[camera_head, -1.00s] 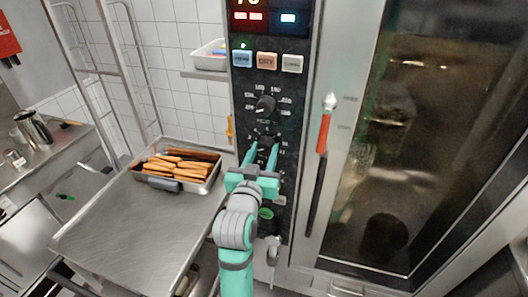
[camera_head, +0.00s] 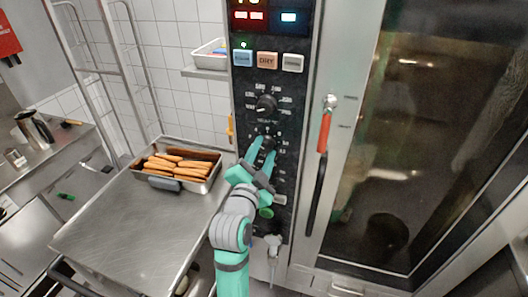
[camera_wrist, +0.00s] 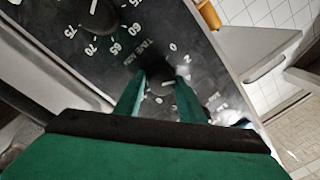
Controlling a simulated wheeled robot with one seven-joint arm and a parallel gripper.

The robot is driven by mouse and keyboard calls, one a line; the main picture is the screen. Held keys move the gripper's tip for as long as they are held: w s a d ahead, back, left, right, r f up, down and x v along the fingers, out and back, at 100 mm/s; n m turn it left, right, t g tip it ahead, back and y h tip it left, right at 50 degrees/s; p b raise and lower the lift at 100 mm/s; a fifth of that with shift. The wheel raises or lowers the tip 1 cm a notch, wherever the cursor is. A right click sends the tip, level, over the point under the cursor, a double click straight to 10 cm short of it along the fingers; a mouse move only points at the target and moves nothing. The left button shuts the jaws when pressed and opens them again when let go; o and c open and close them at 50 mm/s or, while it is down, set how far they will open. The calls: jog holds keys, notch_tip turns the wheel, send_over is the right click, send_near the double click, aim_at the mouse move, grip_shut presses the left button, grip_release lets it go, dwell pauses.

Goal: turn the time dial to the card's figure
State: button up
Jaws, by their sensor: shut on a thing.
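The black time dial (camera_head: 268,142) is the lower knob on the dark control panel (camera_head: 283,190), below a similar upper knob (camera_head: 266,104). My gripper (camera_head: 264,147) reaches it from below, its teal fingers on either side, tilted in the head view. In the wrist view my gripper (camera_wrist: 163,76) is shut on the time dial (camera_wrist: 160,88), with a printed "TIME MIN" label and scale beside it. The fingers hide part of the dial, and I cannot read its setting for sure. I cannot make out the card in these frames.
The oven door with its red-and-black handle (camera_head: 324,135) stands right of the panel. A steel table (camera_head: 135,235) at the left bears a tray (camera_head: 214,176) of orange, carrot-like sticks. A small orange thing (camera_head: 230,126) is at the panel's left edge.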

jog(key=m, duration=0.7)
jog(key=shift+a+r+h, duration=0.25)
jog(key=shift+a+h, duration=0.05)
jog(key=shift+a, duration=0.05)
jog(key=m, duration=0.6)
jog(key=shift+r+h, duration=0.1)
jog(key=shift+h, duration=0.2)
jog(key=shift+d, duration=0.1)
jog(key=o, duration=1)
jog(key=shift+s+f, duration=0.25)
jog(key=shift+s, duration=0.15)
jog(key=v, duration=1)
jog(key=shift+r, duration=0.25)
